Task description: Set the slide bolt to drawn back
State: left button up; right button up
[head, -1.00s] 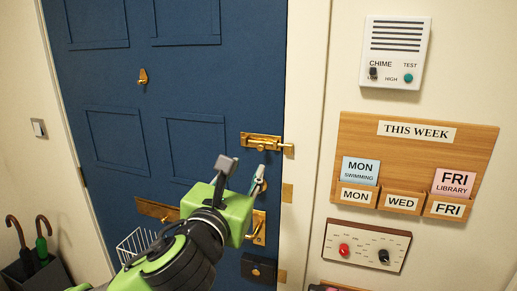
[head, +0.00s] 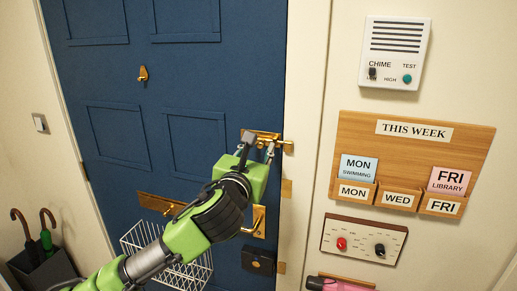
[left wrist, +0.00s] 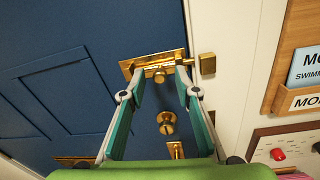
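The brass slide bolt (head: 262,134) is mounted on the blue door near its right edge. It also shows in the left wrist view (left wrist: 155,62), with its round knob (left wrist: 160,76) below the bar. A brass keeper (left wrist: 207,64) sits on the white frame just right of the bolt plate. My left gripper (head: 259,147) is at the bolt. In the left wrist view its two fingers (left wrist: 157,78) are open, one on each side of the knob, with a gap on both sides. The fingers partly cover the bolt in the head view. My right gripper is not in view.
A brass thumb-turn (left wrist: 167,123) and a lever handle (head: 257,220) lie below the bolt. A wire basket (head: 185,270) hangs on the door. The wooden week board (head: 408,150) and chime box (head: 394,52) are on the wall to the right.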

pick_arm(q)
grip_shut()
jog(key=a, duration=0.1)
jog(key=w+a+p, duration=0.1)
jog(key=a, duration=0.1)
jog(key=shift+a+p, duration=0.1)
jog(key=shift+p, duration=0.2)
jog(key=shift+o, duration=1)
grip_release()
jog(key=shift+a, duration=0.15)
